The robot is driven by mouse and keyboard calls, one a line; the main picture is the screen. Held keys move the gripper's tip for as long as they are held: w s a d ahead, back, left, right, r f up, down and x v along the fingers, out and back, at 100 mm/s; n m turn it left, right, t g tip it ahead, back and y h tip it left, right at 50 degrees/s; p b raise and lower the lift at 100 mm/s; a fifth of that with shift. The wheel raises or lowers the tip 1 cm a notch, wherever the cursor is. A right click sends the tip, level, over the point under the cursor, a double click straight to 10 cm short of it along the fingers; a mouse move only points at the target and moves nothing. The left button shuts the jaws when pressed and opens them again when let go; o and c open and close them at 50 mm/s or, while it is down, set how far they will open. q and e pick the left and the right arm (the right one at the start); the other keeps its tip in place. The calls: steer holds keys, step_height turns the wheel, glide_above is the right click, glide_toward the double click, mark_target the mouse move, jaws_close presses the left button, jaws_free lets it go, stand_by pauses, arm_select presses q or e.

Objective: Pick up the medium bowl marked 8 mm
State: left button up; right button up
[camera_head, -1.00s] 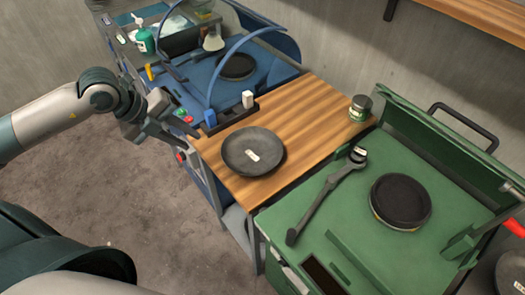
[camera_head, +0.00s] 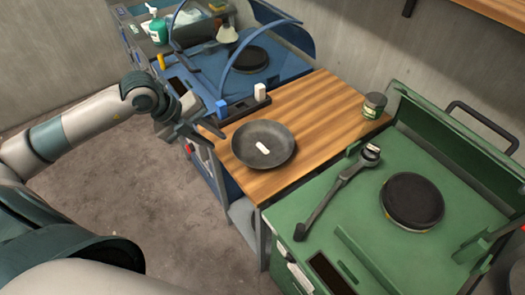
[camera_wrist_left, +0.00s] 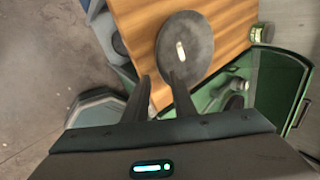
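A dark grey round bowl (camera_head: 264,144) with a small white label sits on the wooden table top (camera_head: 310,110), near its left front edge. The label's text is too small to read. The bowl also shows in the left wrist view (camera_wrist_left: 186,48), just beyond my fingers. My left gripper (camera_head: 205,135) is left of the bowl, apart from it, by the table's edge. In the left wrist view its two fingers (camera_wrist_left: 160,95) are spread with nothing between them. My right gripper does not show.
A blue machine (camera_head: 240,65) with a curved guard stands behind left. A green machine (camera_head: 360,220) with a dark round disc (camera_head: 412,201) and a grey lever (camera_head: 335,190) stands at the right. A small jar (camera_head: 373,105) stands at the table's right. Floor is clear at left.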

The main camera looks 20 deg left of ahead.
mark_target(234, 151)
arm_select(q)
steer(key=b+x, duration=0.1)
steer(key=x, duration=0.4)
steer(key=b+x, duration=0.1)
steer(key=x, duration=0.1)
steer(key=a+b+x, duration=0.1)
steer(key=b+x, duration=0.1)
steer(key=shift+w+d+f, duration=0.1)
steer(key=shift+w+f, duration=0.1)
steer(key=shift+f, duration=0.1)
steer(key=shift+w+d+f, duration=0.2)
steer(key=shift+f, duration=0.2)
steer(key=shift+r, duration=0.1)
jaws_close()
